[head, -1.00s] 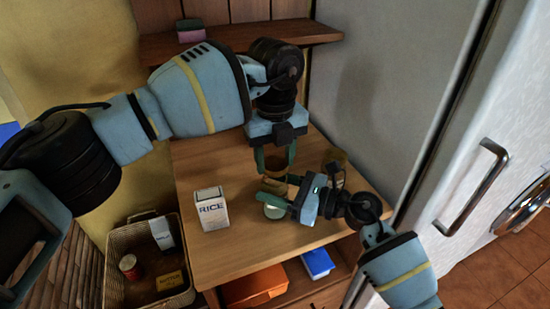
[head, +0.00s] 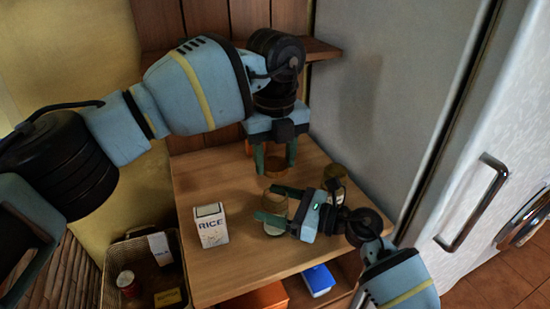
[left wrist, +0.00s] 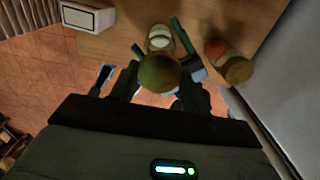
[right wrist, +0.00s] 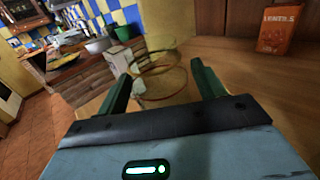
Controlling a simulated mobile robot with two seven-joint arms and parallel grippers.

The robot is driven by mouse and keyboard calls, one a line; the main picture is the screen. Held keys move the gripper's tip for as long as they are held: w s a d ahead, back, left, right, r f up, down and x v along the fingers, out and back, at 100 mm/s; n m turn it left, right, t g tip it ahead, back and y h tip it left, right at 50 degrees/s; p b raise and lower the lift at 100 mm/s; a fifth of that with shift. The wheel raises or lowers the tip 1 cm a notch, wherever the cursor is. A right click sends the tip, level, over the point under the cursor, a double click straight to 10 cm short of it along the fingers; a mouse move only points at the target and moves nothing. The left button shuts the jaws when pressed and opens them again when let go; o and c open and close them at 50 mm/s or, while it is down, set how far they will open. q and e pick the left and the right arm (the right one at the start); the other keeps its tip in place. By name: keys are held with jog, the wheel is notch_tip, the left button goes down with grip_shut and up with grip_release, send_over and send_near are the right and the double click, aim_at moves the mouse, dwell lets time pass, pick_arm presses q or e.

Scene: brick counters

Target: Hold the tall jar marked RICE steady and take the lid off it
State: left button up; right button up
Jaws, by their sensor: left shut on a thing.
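The clear glass jar (head: 276,206) stands upright on the counter; its pale label is not readable here. It also shows in the left wrist view (left wrist: 160,38) and the right wrist view (right wrist: 162,82). My left gripper (head: 274,163) is shut on the round lid (head: 275,168), held above the jar and apart from it. The lid looks olive-brown in the left wrist view (left wrist: 158,73). My right gripper (head: 268,203) is low, with one finger on each side of the jar; its fingers look open, with slight gaps beside the glass.
A white carton printed RICE (head: 211,226) stands left of the jar. A second lidded jar (head: 335,176) stands behind my right gripper. A wall shelf (head: 318,50) is behind; the grey fridge side (head: 385,100) bounds the right.

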aim_at(275, 163)
jog(key=shift+o, duration=0.8)
pick_arm(q)
notch_tip(275, 163, down, 3)
jog(key=shift+w+f+b, duration=0.1)
jog(key=shift+f+b, duration=0.05)
jog(key=shift+b, duration=0.55)
pick_arm(e)
jog(key=v, duration=1)
jog(key=shift+d+f, duration=0.15)
jog(key=shift+f, duration=0.05)
pick_arm(q)
jog(key=shift+f, duration=0.2)
pick_arm(e)
jog(key=shift+v, duration=0.85)
jog(key=shift+r, duration=0.15)
